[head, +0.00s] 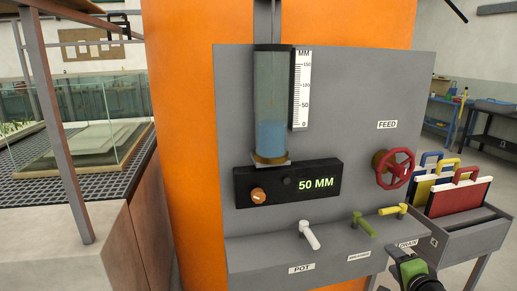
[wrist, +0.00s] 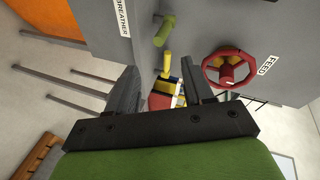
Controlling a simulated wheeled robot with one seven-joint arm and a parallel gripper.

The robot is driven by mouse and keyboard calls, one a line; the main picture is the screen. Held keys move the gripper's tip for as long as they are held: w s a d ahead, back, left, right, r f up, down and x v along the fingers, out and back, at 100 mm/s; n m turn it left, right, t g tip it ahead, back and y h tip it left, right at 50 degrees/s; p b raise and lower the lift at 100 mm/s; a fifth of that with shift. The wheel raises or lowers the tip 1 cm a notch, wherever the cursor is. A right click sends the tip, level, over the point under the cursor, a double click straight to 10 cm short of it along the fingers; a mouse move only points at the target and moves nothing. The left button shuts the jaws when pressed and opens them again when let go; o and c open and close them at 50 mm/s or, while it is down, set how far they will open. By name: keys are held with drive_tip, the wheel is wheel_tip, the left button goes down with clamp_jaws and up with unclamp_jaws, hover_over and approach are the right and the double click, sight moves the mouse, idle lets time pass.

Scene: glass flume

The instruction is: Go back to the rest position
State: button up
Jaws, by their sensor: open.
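My gripper (head: 403,256) is at the lower right of the head view, in front of the panel's lower ledge, by the drain label. In the wrist view my gripper (wrist: 162,82) has its two dark fingers apart with nothing held between them. The grey panel (head: 340,110) carries a white pot lever (head: 309,235), a green lever (head: 362,224), a yellow lever (head: 393,210) and a red feed wheel (head: 394,168). The wheel (wrist: 229,69) and the green lever (wrist: 166,30) also show in the wrist view, apart from the fingers.
A clear tube (head: 271,100) with blue water stands above a black display box (head: 287,183) reading 50 MM. Coloured boards stand in a grey bin (head: 470,233) at right. A glass tank (head: 80,130) and a slanted post (head: 55,130) are at left.

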drive_tip(key=s+a+r+n+g+y+p, duration=0.1)
drive_tip(key=s+a+r+n+g+p, duration=0.15)
drive_tip(key=a+r+n, duration=0.4)
drive_tip(key=s+a+r+n+g+y+p, duration=0.1)
drive_tip(key=s+a+n+g+y, duration=0.2)
drive_tip(key=a, duration=0.6)
drive_tip(key=s+a+r+n+g+h+p, duration=0.1)
drive_tip(key=s+n, duration=0.1)
drive_tip(key=s, duration=0.5)
drive_tip(key=s+a+r+n+g+h+p, duration=0.1)
drive_tip(key=s+a+r+n+p, duration=0.1)
drive_tip(key=s, duration=0.6)
drive_tip(key=s+a+r+n+g+h+p, duration=0.1)
drive_tip(key=s+r+n, duration=0.1)
drive_tip(key=s, duration=0.6)
drive_tip(key=shift+a, duration=0.35)
